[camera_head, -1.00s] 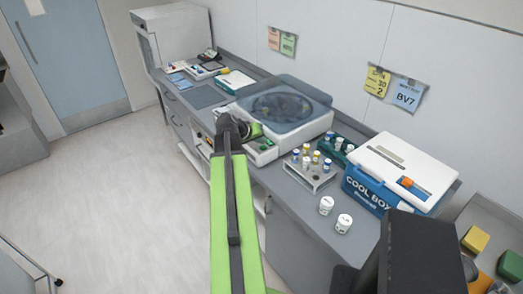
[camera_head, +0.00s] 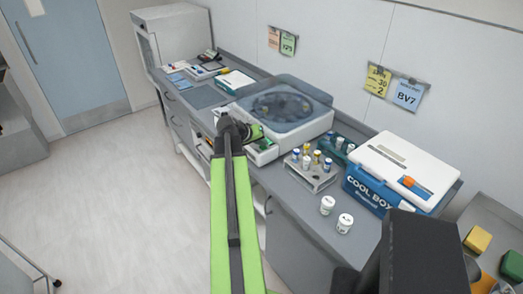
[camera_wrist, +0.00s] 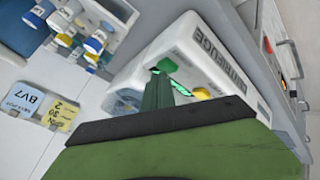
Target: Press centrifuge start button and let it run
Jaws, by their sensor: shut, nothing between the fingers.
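In the wrist view the labelled centrifuge panel (camera_wrist: 212,48) shows a green button (camera_wrist: 167,65), a yellow button (camera_wrist: 202,93) and a green-lit display strip (camera_wrist: 182,87). My gripper (camera_head: 256,133) is at the panel; its shut, empty fingertips (camera_wrist: 158,80) overlap the lower edge of the green button in the wrist view. I cannot tell whether they touch it.
A tube rack (camera_head: 314,174) with several capped tubes stands right of the centrifuge. Two white jars (camera_head: 336,213) are near the counter's front edge. A blue-and-white cool box (camera_head: 394,180) stands further right. A grey mat (camera_head: 202,96) lies left.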

